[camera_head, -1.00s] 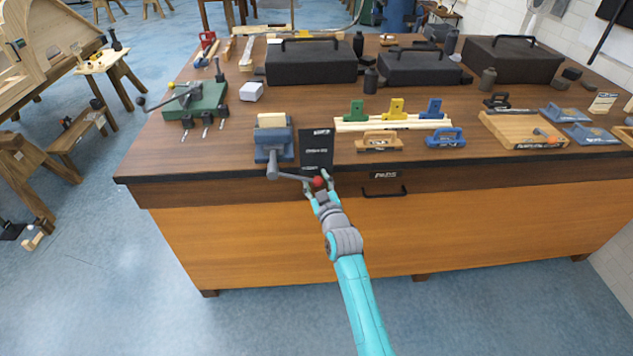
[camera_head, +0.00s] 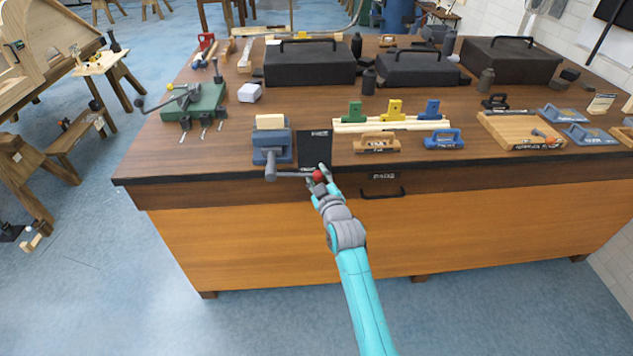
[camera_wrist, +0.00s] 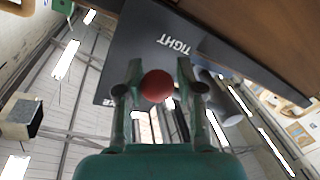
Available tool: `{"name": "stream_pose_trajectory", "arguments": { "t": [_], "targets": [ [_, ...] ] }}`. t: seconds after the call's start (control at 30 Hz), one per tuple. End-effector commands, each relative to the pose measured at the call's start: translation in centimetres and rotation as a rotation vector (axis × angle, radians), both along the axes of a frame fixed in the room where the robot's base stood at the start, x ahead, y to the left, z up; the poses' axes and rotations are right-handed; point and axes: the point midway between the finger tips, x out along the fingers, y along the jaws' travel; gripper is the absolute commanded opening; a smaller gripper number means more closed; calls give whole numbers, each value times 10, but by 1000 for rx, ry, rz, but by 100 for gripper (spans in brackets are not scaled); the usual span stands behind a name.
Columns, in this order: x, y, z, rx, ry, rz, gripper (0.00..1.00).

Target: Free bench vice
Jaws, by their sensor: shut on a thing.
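The blue-grey bench vice (camera_head: 272,146) stands at the bench's front edge, with a pale wooden block (camera_head: 270,122) in its jaws. Its grey handle (camera_head: 292,175) extends to the right and ends in a red ball knob (camera_head: 318,175). My gripper (camera_head: 319,182) is at the knob, in front of the bench edge. In the wrist view the red knob (camera_wrist: 157,86) sits between the two fingers of my gripper (camera_wrist: 158,88), which is shut on it. A dark panel (camera_wrist: 170,45) behind the knob reads "TIGHT"; it also shows beside the vice (camera_head: 315,149).
A drawer handle (camera_head: 382,193) juts out right of my gripper. Orange and blue clamps or planes (camera_head: 376,144) lie right of the dark panel. A green fixture (camera_head: 195,104) with a lever stands at the back left. Black cases (camera_head: 310,64) line the back.

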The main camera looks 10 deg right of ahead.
Motion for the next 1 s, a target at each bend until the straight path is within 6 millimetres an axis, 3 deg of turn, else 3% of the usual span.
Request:
{"name": "stream_pose_trajectory", "arguments": {
  "t": [0.03, 0.5, 1.0],
  "targets": [
    [1, 2, 14, -35, -12, 2, 0],
    [1, 13, 69, -480, 8, 5, 0],
    [2, 40, 107, -870, 31, 6, 0]
  ]
}}
